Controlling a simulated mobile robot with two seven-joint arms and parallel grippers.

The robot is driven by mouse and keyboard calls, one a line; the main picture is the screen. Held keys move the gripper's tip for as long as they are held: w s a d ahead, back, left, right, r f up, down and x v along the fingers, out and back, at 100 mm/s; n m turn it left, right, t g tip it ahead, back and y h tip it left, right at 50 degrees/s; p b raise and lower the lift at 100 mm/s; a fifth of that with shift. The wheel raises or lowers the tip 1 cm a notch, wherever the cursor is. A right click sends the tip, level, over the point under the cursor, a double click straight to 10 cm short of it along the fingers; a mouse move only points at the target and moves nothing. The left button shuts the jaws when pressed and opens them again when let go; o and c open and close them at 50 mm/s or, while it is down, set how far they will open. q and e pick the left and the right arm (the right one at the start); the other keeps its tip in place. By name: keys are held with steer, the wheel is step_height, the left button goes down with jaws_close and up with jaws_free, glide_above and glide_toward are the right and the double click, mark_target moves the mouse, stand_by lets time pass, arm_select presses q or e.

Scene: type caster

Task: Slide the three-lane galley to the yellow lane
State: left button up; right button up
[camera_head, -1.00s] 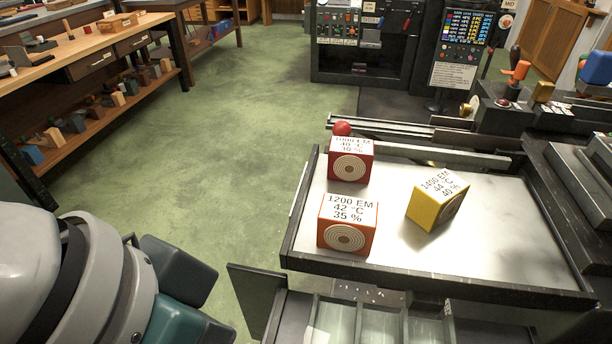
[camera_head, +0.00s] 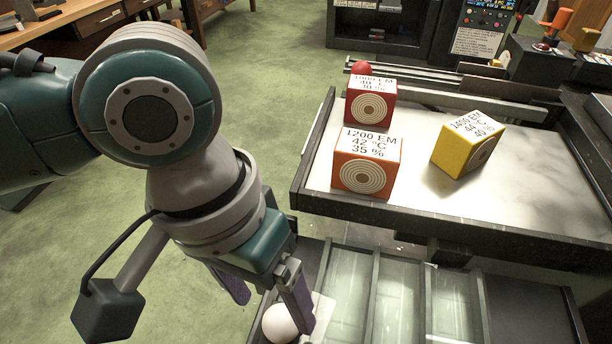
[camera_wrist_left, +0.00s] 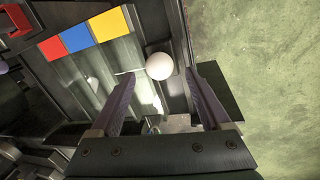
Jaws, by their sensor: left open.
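The three-lane galley (camera_head: 398,295) is a low metal tray with raised dividers below the marble-topped table. It also shows in the wrist view (camera_wrist_left: 118,62). A white ball knob (camera_head: 281,323) stands at its left side; it shows in the left wrist view (camera_wrist_left: 159,66). My left gripper (camera_head: 268,296) is open above the knob, its fingers on either side of it in the wrist view; I cannot tell whether they touch it. My right gripper is not in view.
A red block (camera_head: 370,102), an orange block (camera_head: 366,163) and a yellow block (camera_head: 467,145) sit on the marble top (camera_head: 425,192). The table's dark front edge (camera_head: 440,224) overhangs behind the galley. Green floor is free at left.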

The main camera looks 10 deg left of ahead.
mark_target(277, 315)
arm_select(q)
steer(key=shift+d+f+b, duration=0.15)
steer(key=shift+d+f, duration=0.05)
steer(key=shift+f, duration=0.7)
steer(key=shift+d+f+b, duration=0.15)
steer(key=shift+f, duration=0.7)
steer(key=shift+c, duration=0.2)
jaws_close()
